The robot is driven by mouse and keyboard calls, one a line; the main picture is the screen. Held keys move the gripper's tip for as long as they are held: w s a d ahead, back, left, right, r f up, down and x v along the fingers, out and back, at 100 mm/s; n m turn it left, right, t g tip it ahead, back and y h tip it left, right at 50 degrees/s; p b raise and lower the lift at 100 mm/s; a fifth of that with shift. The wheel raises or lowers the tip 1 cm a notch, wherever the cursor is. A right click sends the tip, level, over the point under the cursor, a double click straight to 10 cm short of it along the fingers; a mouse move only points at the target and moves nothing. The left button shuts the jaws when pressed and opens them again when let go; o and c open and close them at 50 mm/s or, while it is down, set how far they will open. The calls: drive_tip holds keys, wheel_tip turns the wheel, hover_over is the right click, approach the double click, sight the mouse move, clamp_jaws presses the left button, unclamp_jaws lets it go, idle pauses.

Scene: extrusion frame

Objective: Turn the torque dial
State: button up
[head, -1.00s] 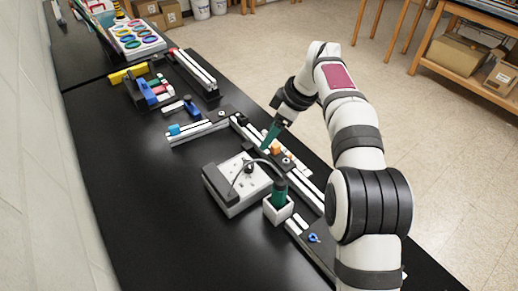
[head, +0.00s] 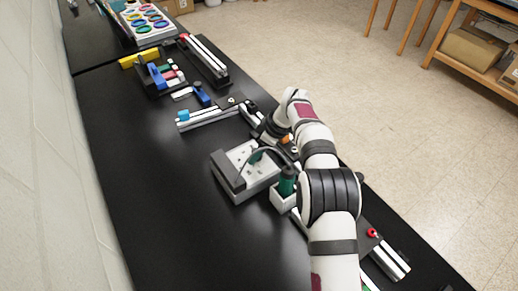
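A grey controller box (head: 231,174) with a pale top sits on the black bench, left of my arm. The green tip of my gripper (head: 255,156) is low over the far right part of its top. The torque dial is not clearly visible; the dark knob seen on the box earlier is now behind or at my gripper. I cannot tell whether the tip touches it, nor whether the fingers are open. A green driver (head: 287,181) stands upright in a white holder (head: 283,200) beside the box, with a dark cable arching over the box.
Extrusion rails (head: 207,117) lie beyond the box, with a blue block (head: 184,116) on one. A small fixture (head: 158,76) with coloured parts and a tray of coloured rings (head: 145,20) stand farther back. The bench left of the box is clear.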

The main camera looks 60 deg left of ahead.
clamp_jaws()
drive_tip(key=m, duration=0.2)
drive_tip(key=m+t, duration=0.1)
drive_tip(key=m, duration=0.1)
drive_tip(key=shift+s+t+y, duration=0.1)
drive_tip(key=shift+t+y, duration=0.2)
drive_tip(key=shift+y, duration=0.1)
drive_tip(key=shift+o, duration=0.3)
unclamp_jaws()
drive_tip(key=shift+r, duration=0.1)
drive_tip(key=v, duration=1.5)
drive_tip(key=shift+r, duration=0.35)
